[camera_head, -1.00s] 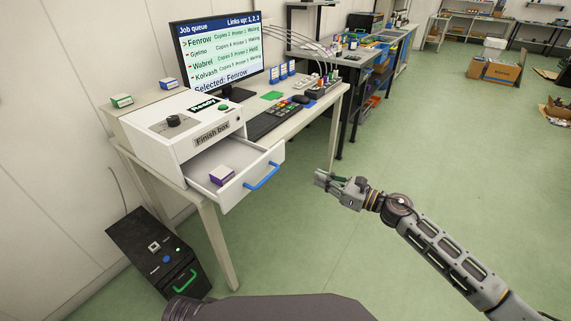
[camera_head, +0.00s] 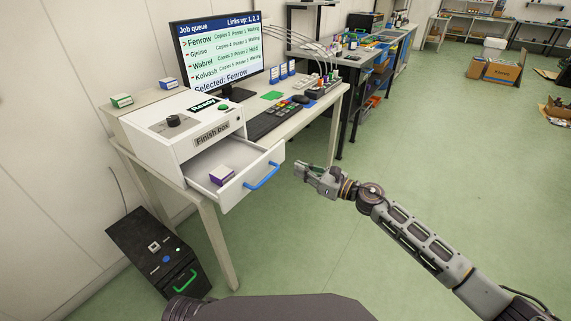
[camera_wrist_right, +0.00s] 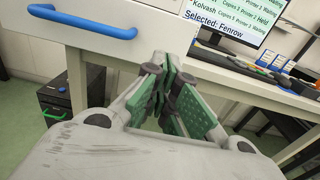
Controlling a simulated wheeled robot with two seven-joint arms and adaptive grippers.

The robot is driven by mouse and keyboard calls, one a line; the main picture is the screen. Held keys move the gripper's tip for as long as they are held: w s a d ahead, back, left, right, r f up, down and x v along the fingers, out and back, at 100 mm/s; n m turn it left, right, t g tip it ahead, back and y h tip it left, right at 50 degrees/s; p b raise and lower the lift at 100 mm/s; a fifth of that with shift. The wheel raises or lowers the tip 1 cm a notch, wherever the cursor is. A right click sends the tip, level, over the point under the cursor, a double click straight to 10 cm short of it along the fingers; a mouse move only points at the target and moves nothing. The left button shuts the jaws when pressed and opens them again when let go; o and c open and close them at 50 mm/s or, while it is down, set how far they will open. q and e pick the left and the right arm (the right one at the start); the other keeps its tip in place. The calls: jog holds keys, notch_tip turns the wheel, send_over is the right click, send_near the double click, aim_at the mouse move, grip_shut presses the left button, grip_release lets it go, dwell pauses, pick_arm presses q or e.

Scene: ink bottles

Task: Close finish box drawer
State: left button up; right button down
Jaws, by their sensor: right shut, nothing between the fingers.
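The white finish box (camera_head: 185,130) stands on the desk, its label "Finish box" on the front. Its drawer (camera_head: 236,181) is pulled out, with a blue handle (camera_head: 262,176) on its front. A purple and white small box (camera_head: 222,176) lies in the drawer. My right gripper (camera_head: 302,170) is shut and empty, just right of the drawer front and apart from it. In the right wrist view the shut fingers (camera_wrist_right: 172,95) with green pads point at the drawer front (camera_wrist_right: 150,45), and the blue handle (camera_wrist_right: 82,20) is at upper left. My left gripper is not in view.
A monitor (camera_head: 217,55) with a job queue, a keyboard (camera_head: 273,122) and a mouse (camera_head: 301,99) are on the desk (camera_head: 315,110). A black bin-like unit (camera_head: 160,255) with a green handle stands on the floor at left. The green floor at right is clear nearby.

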aim_at(278, 160)
jog(key=x, duration=0.3)
jog(key=shift+w+a, duration=0.1)
jog(key=shift+a, duration=0.05)
jog(key=shift+x, duration=1.05)
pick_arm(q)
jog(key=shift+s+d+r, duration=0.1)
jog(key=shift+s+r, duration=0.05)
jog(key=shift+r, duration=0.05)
pick_arm(e)
jog(key=shift+w+a, duration=0.25)
jog(key=shift+a, duration=0.15)
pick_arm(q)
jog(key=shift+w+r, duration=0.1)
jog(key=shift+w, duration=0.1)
